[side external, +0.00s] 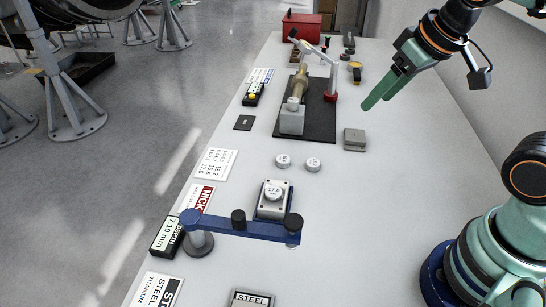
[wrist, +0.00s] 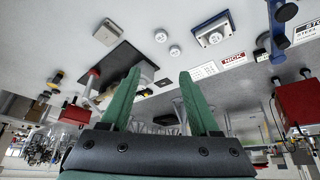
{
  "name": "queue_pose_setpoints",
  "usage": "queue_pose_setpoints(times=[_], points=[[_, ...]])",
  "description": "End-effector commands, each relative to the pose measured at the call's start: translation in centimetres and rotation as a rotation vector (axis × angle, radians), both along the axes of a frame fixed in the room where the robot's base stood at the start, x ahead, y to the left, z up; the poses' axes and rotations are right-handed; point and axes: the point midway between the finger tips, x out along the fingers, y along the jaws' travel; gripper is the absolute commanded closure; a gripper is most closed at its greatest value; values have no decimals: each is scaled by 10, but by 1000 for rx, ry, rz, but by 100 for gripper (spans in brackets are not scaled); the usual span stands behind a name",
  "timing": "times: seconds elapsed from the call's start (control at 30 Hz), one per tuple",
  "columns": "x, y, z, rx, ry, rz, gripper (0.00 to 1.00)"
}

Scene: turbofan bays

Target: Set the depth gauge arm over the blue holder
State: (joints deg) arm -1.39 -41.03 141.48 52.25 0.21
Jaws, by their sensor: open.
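The depth gauge arm (side external: 262,230) is a blue bar with dark knobs, pivoted on a grey post (side external: 200,243) at its left end. It lies across the near side of the holder (side external: 262,212), a block with a pale top and blue edges carrying a disc marked 17.0 (side external: 273,191). The arm's right end is close to the holder's near right corner; I cannot tell whether it overlaps it. The wrist view shows the holder (wrist: 204,41) and part of the blue arm (wrist: 277,48) at the upper right. My gripper (side external: 371,106) is open and empty, raised above the table's far right, well away from both.
A dark mat (side external: 317,125) bears a fixture with a brass part. A depth display (side external: 166,238) and cards line the left edge. The table's right side is mostly clear.

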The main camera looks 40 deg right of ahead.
Motion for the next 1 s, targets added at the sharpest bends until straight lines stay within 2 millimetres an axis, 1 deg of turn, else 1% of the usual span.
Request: queue_pose_setpoints(times=[0.07, 0.17, 0.27, 0.3, 0.37, 0.4, 0.57, 0.6, 0.7, 0.8, 0.83, 0.9, 1.0], points=[[7, 14, 3, 2, 31, 42, 38], [20, 41, 8, -1, 87, 114, 38], [32, 75, 11, -8, 151, 196, 38], [37, 89, 12, -13, 174, 227, 38], [42, 111, 11, -22, 211, 275, 38], [45, 126, 10, -30, 237, 307, 38], [50, 190, 0, -71, 331, 429, 38], [49, 206, -4, -83, 352, 458, 38], [44, 240, -14, -112, 399, 519, 38], [39, 266, -23, -135, 431, 563, 38], [38, 271, -25, -141, 438, 572, 38], [35, 280, -28, -151, 451, 588, 38], [33, 287, -32, -157, 459, 599, 38]])
